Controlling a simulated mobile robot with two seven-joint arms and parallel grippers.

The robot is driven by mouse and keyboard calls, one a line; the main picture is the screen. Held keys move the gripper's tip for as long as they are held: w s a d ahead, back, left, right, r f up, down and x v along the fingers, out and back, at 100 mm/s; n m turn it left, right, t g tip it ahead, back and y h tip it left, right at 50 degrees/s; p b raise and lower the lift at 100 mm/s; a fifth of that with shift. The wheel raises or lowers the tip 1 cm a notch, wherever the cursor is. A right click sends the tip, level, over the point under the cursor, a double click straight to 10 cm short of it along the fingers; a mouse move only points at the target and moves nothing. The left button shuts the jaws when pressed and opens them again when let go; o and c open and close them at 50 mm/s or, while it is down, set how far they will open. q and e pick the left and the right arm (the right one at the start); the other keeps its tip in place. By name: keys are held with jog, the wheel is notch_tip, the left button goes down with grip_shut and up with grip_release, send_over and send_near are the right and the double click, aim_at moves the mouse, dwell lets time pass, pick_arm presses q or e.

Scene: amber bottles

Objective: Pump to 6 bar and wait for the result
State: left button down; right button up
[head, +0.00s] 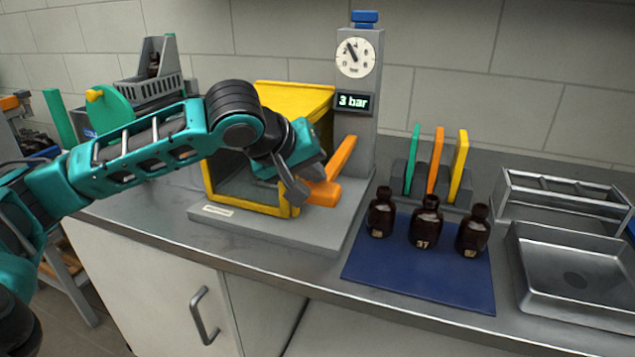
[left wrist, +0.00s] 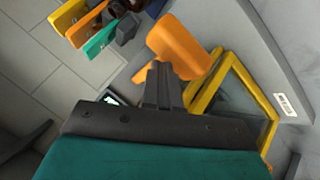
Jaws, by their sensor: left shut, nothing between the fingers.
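The pressure tester has a yellow-framed chamber (head: 297,95) with a clear front, on a grey base (head: 300,232). Its grey column carries a round gauge (head: 355,57) and a display (head: 353,102) reading 3 bar. An orange lever (head: 338,165) slants up beside the chamber; it also shows in the left wrist view (left wrist: 178,48). My left gripper (head: 305,195) is shut and empty, at the lower part of the lever. In the left wrist view its closed fingers (left wrist: 162,85) lie against or just in front of the lever; contact is unclear. The right gripper is not in view.
Three amber bottles (head: 425,225) stand on a blue mat (head: 420,277) to the right. Behind them a rack holds green, orange and yellow tags (head: 437,162). A metal tray (head: 575,280) lies at far right. A grey basket (head: 155,88) stands at back left.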

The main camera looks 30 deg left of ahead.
aim_at(312, 188)
pick_arm(q)
jog(key=shift+f+b, duration=1.25)
jog(key=shift+f, duration=1)
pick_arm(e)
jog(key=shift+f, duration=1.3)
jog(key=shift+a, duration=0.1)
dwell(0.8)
pick_arm(q)
jog(key=shift+r+p, duration=0.5)
jog(key=shift+p, duration=0.05)
jog(key=shift+r+p, duration=0.3)
jog(key=shift+p, duration=0.05)
jog(key=shift+r, duration=0.25)
jog(key=shift+r+p, duration=0.45)
jog(key=shift+p, duration=0.35)
jog(key=shift+r+p, duration=1.75)
jog(key=shift+p, duration=0.3)
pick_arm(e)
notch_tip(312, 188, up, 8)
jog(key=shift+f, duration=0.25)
